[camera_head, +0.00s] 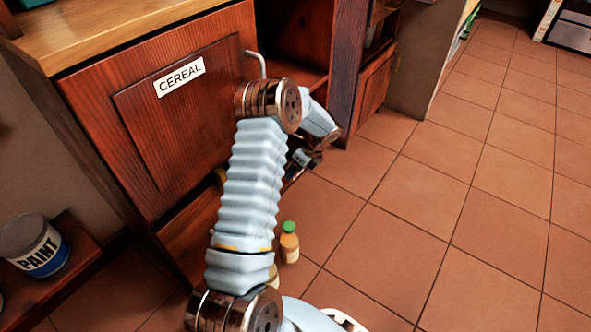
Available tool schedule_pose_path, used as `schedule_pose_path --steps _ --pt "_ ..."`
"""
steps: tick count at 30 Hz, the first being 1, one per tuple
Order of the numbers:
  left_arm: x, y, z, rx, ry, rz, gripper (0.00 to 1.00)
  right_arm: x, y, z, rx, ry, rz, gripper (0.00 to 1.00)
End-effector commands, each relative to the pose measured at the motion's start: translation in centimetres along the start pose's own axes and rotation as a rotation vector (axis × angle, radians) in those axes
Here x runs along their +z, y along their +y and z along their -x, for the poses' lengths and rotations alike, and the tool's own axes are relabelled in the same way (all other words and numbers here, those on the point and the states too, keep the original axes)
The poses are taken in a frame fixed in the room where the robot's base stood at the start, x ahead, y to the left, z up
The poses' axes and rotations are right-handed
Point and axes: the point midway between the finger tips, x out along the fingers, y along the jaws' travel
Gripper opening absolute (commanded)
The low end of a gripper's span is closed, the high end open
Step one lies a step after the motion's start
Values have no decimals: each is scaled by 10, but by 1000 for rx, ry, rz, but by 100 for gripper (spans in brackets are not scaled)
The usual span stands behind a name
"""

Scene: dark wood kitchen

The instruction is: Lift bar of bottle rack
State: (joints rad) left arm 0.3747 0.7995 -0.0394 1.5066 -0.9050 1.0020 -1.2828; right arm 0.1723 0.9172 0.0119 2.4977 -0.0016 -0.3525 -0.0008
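A bottle rack cannot be made out for certain; my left arm covers much of the low shelf (190,240) under the cereal door. An orange bottle with a green cap (289,246) stands upright at floor level, just right of my arm. A yellowish item (272,277) shows partly behind the arm, below that bottle. No lift bar is clearly visible. My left gripper (303,160) points down near the front of the low cabinet, above and apart from the orange bottle. It is small and partly hidden by the arm, so its opening is unclear. My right gripper is out of view.
A wooden door labelled CEREAL (170,120) is behind my arm, with a bent grey rod (260,62) at its upper right. A paint can (35,246) stands on a low shelf at left. The tiled floor (450,200) at right is clear.

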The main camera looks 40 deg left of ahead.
Motion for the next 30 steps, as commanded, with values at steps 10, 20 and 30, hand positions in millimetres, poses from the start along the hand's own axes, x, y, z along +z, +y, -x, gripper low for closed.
schedule_pose_path --steps 10,20,30 --pt "0 0 0 0 0 0 0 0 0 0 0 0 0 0" --pt "1 0 4 7 0 -3 0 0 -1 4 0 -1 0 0" --pt "20 2 49 142 -1 -57 0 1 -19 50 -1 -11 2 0"
